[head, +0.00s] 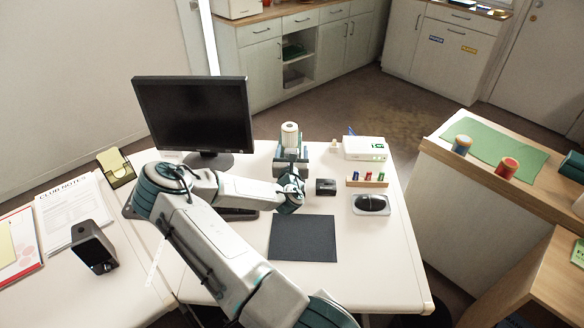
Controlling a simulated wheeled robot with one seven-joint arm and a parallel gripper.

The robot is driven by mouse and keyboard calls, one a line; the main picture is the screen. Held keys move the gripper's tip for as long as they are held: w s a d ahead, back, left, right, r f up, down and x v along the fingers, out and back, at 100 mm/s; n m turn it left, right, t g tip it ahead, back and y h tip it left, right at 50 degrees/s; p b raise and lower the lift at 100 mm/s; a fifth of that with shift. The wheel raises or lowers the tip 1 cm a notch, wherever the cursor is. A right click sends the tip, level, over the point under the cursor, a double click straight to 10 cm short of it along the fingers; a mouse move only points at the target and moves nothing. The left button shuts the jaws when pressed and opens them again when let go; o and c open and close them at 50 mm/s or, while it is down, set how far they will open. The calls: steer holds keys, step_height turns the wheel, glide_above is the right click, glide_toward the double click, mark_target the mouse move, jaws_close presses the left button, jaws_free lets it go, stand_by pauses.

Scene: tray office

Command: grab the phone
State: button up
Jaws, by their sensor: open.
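I cannot pick out the phone for certain. A dark oval object on a pale base (370,204) lies at the desk's right side, and a small dark block (326,187) sits left of it; either is too small to name surely. A grey and black boxy device (93,246) stands on the left desk. My gripper (290,158) is open over the back middle of the white desk, beyond my wrist. A white roll-like cylinder (290,134) shows at or just behind its fingers; I cannot tell whether they touch.
A black monitor (195,113) stands at the back left, with a keyboard partly behind my arm. A dark mat (303,238) lies in front. A white box (365,148) and a wooden rack with coloured pieces (367,180) are at right. The front right desk is clear.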

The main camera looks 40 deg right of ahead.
steer(key=shift+w+d, duration=0.2)
steer(key=shift+w, duration=0.1)
steer(key=c, duration=1.5)
